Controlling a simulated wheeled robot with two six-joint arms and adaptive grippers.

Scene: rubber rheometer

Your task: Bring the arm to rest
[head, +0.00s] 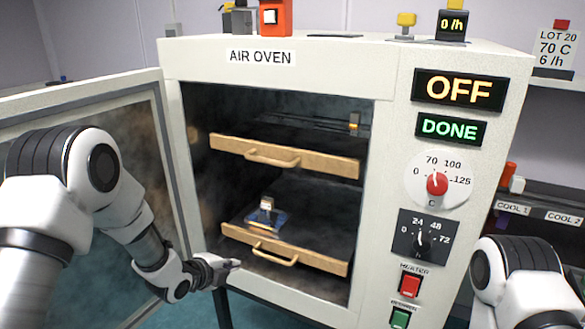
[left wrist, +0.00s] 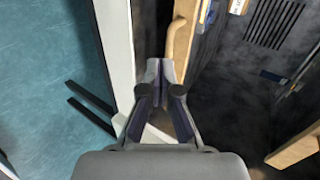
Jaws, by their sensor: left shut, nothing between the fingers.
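My left gripper (head: 230,265) is at the front of the open air oven (head: 385,130), just left of the lower drawer's handle. Its fingers are shut and empty; they also show together in the left wrist view (left wrist: 161,72). The lower drawer (head: 320,263) has a wooden front with a curved handle, and a small blue item with a pale block (head: 266,212) sits on it. The handle shows just beyond the fingertips in the left wrist view (left wrist: 177,38); I cannot tell if they touch. A link of my right arm shows at the lower right, but its gripper is out of view.
The oven door (head: 162,140) stands open on the left, behind my left arm. An upper drawer (head: 305,160) is inside. The panel displays read OFF (head: 458,90) and DONE (head: 451,129). Cooling bins (head: 540,208) stand at the right.

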